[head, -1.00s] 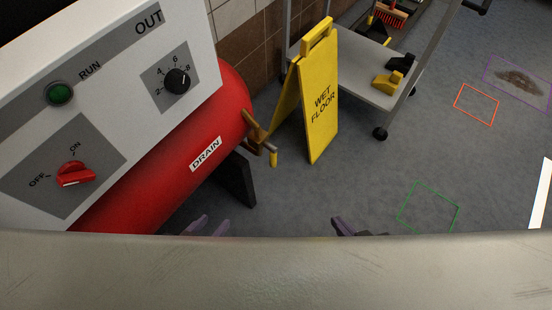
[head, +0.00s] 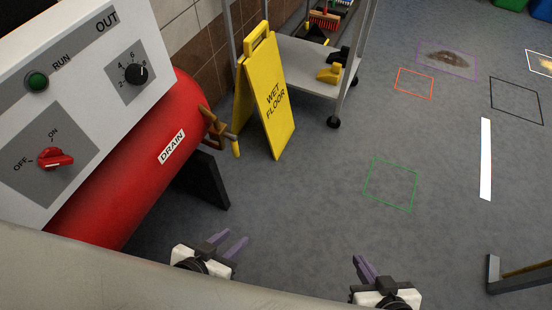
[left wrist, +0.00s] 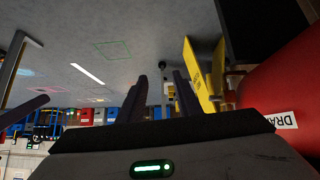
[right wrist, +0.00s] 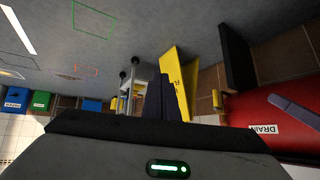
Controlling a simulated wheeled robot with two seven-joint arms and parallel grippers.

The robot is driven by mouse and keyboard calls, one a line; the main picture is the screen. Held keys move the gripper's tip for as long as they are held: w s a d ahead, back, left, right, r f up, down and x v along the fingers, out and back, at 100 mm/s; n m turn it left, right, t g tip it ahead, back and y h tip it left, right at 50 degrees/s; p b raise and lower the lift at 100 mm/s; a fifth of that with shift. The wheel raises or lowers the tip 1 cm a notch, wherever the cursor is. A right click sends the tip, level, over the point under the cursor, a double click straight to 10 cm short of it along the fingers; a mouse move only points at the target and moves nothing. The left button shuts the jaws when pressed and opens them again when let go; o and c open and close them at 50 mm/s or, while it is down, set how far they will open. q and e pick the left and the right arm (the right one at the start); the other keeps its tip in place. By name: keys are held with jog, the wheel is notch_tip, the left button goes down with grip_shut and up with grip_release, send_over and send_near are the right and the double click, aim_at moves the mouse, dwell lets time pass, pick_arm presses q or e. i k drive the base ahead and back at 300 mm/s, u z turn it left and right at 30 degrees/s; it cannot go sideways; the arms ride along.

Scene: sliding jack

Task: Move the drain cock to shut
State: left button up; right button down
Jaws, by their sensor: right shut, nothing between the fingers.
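The drain cock (head: 212,122) is a brass valve on the end of the red tank (head: 140,160), beside the white DRAIN label (head: 171,147). Its yellow-tipped handle (head: 236,148) hangs out and down to the right of the valve body. My left gripper (head: 230,243) is open and empty, below and apart from the cock; its two spread fingers also show in the left wrist view (left wrist: 162,95). My right gripper (head: 364,268) is shut and empty, further right and well away from the cock.
A yellow wet floor sign (head: 272,95) stands close to the right of the cock. A grey cart (head: 305,60) stands behind it. A black foot (head: 208,182) is under the tank. The white control panel (head: 85,80) is at left.

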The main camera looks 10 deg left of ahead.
aim_at(233, 139)
jog(key=z, duration=0.4)
jog(key=k, duration=0.65)
jog(key=z, duration=0.95)
jog(key=i, duration=1.5)
jog(key=u, duration=1.6)
jog(key=i, duration=0.65)
jog(key=u, duration=0.65)
